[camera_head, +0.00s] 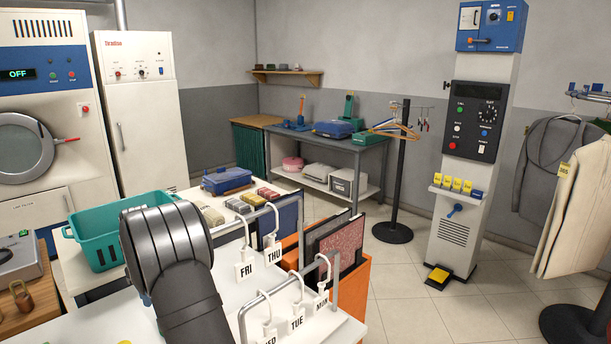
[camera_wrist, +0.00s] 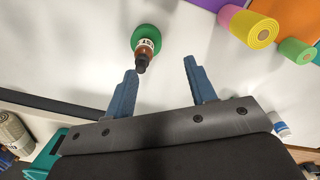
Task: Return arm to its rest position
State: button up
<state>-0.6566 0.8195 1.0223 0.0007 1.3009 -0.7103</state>
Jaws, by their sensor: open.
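My gripper (camera_wrist: 160,88) shows in the wrist view with its two blue fingers spread apart and nothing between them. Beyond the left finger, a small brown bottle (camera_wrist: 144,62) with a label stands by a round green piece (camera_wrist: 146,34) on a white surface. It looks apart from the finger, though I cannot tell the distance. In the head view my dark arm rises at the lower left over the white table, and the gripper itself is hidden there.
A teal basket (camera_head: 100,250) stands left of my arm. Metal rails with day tags (camera_head: 245,270) stand close on the right. Rolls, one yellow (camera_wrist: 252,30), lie at the wrist view's upper right. Open floor lies farther right.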

jog(key=s+d+f, duration=0.1)
jog(key=s+d, duration=0.3)
jog(key=s, duration=0.6)
jog(key=s+d+f, duration=0.2)
jog(key=s+d, duration=0.1)
jog(key=s, duration=0.8)
jog(key=s+a+f, duration=0.1)
jog(key=a+f, duration=0.1)
jog(key=a, duration=0.1)
jog(key=s+a+f, duration=0.1)
jog(key=a+f, duration=0.1)
jog(key=a, duration=0.2)
jog(key=s+a+f, duration=0.2)
jog(key=a, duration=0.1)
jog(key=shift+a+f, duration=0.15)
jog(key=shift+f, duration=0.2)
jog(key=w+d+r, duration=0.5)
jog(key=d+r, duration=0.2)
jog(key=d, duration=0.3)
jog(key=w+a+r, duration=0.1)
jog(key=w+a, duration=0.1)
jog(key=w, duration=0.3)
jog(key=shift+w+a+r, duration=0.15)
jog(key=shift+w, duration=0.25)
